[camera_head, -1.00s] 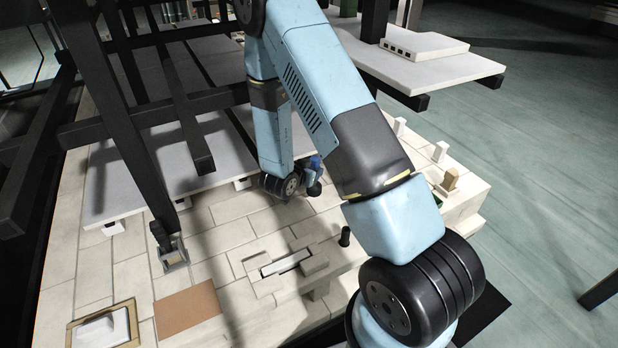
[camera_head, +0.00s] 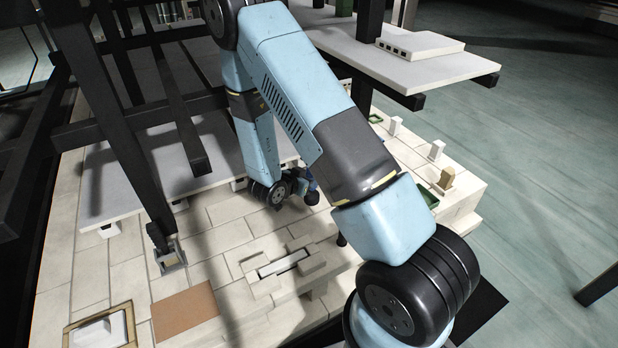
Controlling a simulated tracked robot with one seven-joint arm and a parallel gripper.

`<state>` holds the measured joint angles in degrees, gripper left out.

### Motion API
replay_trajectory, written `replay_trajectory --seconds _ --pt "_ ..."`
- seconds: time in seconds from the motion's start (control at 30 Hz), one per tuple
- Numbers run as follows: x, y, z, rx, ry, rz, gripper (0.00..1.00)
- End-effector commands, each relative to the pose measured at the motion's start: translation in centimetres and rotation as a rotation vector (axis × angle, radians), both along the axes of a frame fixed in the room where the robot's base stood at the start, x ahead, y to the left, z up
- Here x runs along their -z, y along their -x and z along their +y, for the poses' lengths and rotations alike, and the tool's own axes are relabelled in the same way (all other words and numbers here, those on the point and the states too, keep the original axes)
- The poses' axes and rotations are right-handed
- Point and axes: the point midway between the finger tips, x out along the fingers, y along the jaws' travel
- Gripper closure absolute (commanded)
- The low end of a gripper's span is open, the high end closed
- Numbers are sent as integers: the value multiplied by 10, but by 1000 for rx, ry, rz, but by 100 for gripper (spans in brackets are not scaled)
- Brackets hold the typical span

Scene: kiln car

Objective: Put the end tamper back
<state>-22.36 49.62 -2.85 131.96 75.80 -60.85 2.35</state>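My arm reaches from the lower right up and over, then down to the kiln car deck (camera_head: 225,238). Its wrist is low over the deck, just in front of the grey shelf slab. A small dark blue and black part (camera_head: 312,192) shows right of the wrist. I cannot tell whether it belongs to my gripper or to something held. My gripper's fingertips do not show clearly. A small black knob-like piece (camera_head: 341,240) stands on the deck, partly behind my arm. I cannot tell whether it is the end tamper.
Black posts and beams (camera_head: 115,130) rise at the left. A raised shelf (camera_head: 440,72) carries a pale slotted slab (camera_head: 420,44). A pale block with a slot (camera_head: 283,262), a brown plate (camera_head: 184,314) and a framed tray (camera_head: 130,322) lie in front. Small blocks (camera_head: 437,150) stand at the right.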

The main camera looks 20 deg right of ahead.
Motion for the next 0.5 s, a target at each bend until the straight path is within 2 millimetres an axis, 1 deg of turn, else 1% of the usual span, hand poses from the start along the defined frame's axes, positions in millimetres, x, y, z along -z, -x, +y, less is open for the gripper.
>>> replay_trajectory --seconds 0.3,0.5 --pt "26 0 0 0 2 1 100" --pt "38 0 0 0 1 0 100"
